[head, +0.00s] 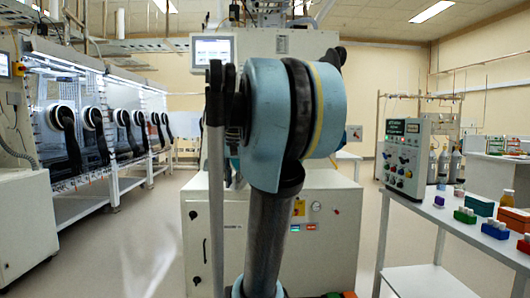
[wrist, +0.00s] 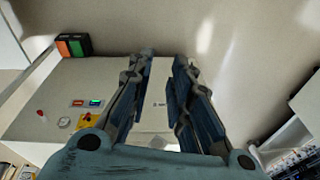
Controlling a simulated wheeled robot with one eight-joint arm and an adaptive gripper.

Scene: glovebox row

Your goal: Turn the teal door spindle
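I cannot make out the teal door spindle in either view. My pale blue arm stands in front of the white cabinet (head: 335,240) in the head view and hides much of its middle. My gripper (wrist: 164,62) shows in the wrist view, with its two dark blue fingers apart and nothing visible between them. Its fingers point over the cabinet (wrist: 60,90) and past its edge toward bare floor. The gripper cannot be made out in the head view.
A row of gloveboxes with black gloves (head: 68,135) lines the left. A grey control box (head: 404,155) and coloured racks (head: 495,229) stand on a white table (head: 425,212) at right. The cabinet bears a yellow stop-button plate (head: 299,207). Floor is clear on both sides.

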